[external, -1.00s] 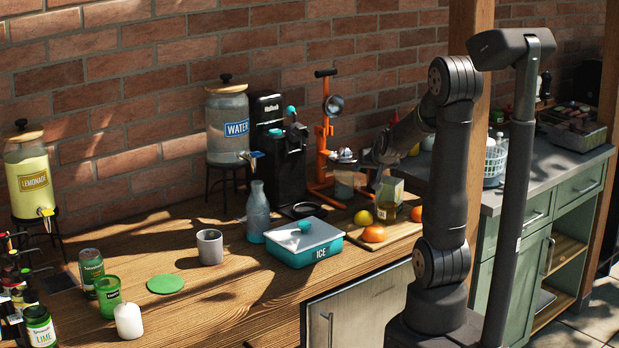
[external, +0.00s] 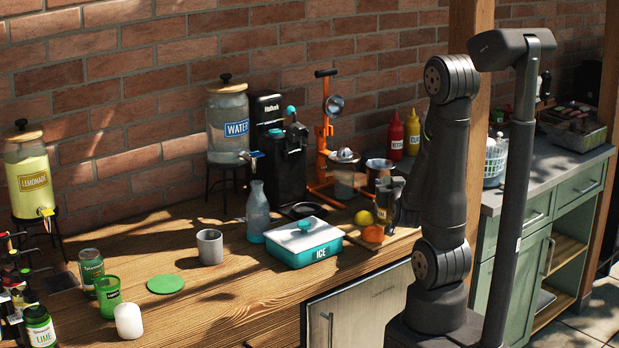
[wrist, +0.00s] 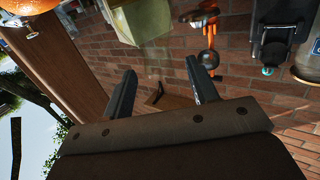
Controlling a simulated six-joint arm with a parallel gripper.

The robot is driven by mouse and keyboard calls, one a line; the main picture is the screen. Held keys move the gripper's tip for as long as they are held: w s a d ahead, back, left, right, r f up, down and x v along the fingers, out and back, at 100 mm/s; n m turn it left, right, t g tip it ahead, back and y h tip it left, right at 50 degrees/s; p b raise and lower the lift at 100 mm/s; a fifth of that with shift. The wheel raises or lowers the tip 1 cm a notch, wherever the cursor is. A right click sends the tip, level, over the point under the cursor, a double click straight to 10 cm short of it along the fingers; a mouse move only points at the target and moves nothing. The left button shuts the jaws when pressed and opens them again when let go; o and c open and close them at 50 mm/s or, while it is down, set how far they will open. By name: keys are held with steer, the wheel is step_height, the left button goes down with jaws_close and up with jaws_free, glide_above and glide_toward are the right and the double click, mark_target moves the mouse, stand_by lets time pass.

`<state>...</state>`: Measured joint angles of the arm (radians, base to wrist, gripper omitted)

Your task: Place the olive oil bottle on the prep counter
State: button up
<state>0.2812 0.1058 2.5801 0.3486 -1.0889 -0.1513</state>
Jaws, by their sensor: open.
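I cannot make out the olive oil bottle clearly now. In the external view, the place on the cutting board where a squarish bottle of yellow-green liquid showed earlier is covered by my gripper (external: 388,200). The prep counter (external: 548,168) is the grey top over green cabinets at the right, behind my arm. In the wrist view, my gripper (wrist: 160,88) is open, with two dark fingers apart and nothing held between them. A pale object (wrist: 140,18) shows at the top of that view; I cannot tell what it is.
An orange (external: 374,234) and a lemon (external: 364,218) lie on the cutting board. A metal cup (external: 378,168) and an orange juicer (external: 326,130) stand behind. Ketchup (external: 396,135) and mustard (external: 413,133) bottles stand by the wall. A teal ice box (external: 303,243) is left of the board.

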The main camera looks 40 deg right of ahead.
mark_target(388, 180)
steer(key=shift+x, duration=2.35)
steer(key=shift+c, duration=0.4)
jaws_close()
